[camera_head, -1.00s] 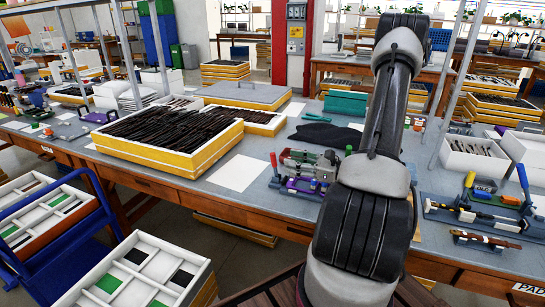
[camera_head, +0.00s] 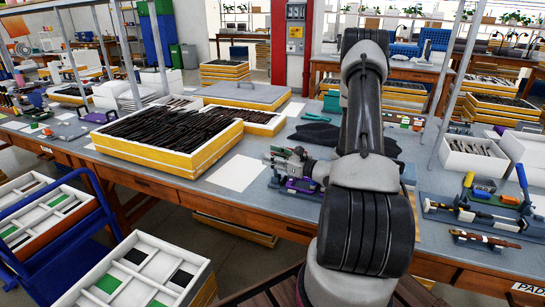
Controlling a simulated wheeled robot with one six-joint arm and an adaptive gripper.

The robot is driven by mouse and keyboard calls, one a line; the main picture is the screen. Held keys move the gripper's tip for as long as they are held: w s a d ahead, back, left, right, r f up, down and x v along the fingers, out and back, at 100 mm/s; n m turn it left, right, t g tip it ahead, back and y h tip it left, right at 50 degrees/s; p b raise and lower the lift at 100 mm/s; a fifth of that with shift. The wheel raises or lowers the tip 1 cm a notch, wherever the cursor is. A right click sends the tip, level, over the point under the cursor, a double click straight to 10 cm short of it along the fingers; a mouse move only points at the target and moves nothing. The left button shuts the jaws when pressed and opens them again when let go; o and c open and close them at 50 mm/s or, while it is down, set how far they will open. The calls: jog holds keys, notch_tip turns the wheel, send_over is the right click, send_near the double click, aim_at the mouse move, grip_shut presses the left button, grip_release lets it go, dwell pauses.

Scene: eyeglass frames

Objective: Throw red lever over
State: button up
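The small clamp fixture with a purple part (camera_head: 301,187) sits on the workbench left of my arm. Its upper part is mostly covered by my gripper and wrist. My gripper (camera_head: 279,157) reaches left from the wrist, over the fixture's left side. I cannot make out the red lever clearly at this spot; it is hidden by or blended with the gripper. Whether the fingers are open, or touch the lever, is too small to tell.
A yellow-sided tray of dark frames (camera_head: 160,155) stands to the left, with a white sheet (camera_head: 238,173) between it and the fixture. On the right are a blue tool rack (camera_head: 470,216) with an upright blue handle (camera_head: 522,176) and a white box (camera_head: 472,157).

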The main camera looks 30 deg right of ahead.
jog(key=shift+a, duration=0.1)
jog(key=shift+c, duration=0.2)
grip_shut()
jog(key=shift+w, duration=0.15)
jog(key=w+a+g+h, duration=0.1)
jog(key=g, duration=0.1)
jog(key=w+a+f+g+h, duration=0.1)
jog(key=g, duration=0.1)
jog(key=w+a+f+n+g+h, duration=0.1)
jog(key=w+g, duration=0.1)
jog(key=shift+a+f+h, duration=0.1)
jog(key=shift+f+h, duration=0.15)
jog(key=shift+h, duration=0.15)
jog(key=shift+w+a+f+g+h, duration=0.2)
jog(key=shift+f+g+h, duration=0.15)
jog(key=shift+f+g, duration=0.2)
jog(key=shift+w+a+f+g+h, duration=0.1)
jog(key=shift+w+f+g+h, duration=0.1)
jog(key=shift+f+g+h, duration=0.3)
